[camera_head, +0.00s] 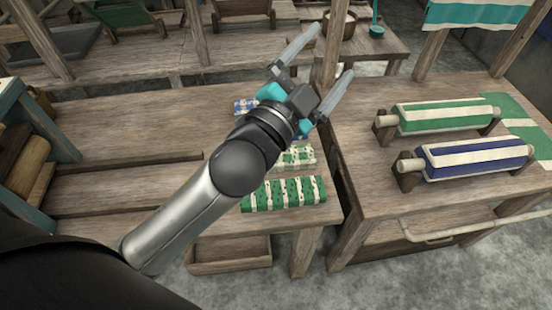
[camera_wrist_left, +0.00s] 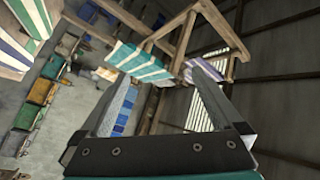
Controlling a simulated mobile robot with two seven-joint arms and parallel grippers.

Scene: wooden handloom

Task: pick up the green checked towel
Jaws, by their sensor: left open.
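Two folded green-and-white patterned towels lie on the wooden bench in the head view. The nearer green towel (camera_head: 285,194) is near the bench's front edge; the farther, paler green towel (camera_head: 301,157) is just behind it, partly hidden by my left arm. I cannot tell for sure which is the checked one. My left gripper (camera_head: 332,55) is open and empty, raised above and beyond both towels, its fingers pointing up and right. In the left wrist view the open fingers (camera_wrist_left: 160,80) have nothing between them and face the room, with neither towel identifiable there. My right gripper is not in view.
At the right, a table holds a green-striped roll (camera_head: 440,116) and a blue-striped roll (camera_head: 475,157) on stands. A wooden post (camera_head: 331,40) rises close to my left gripper.

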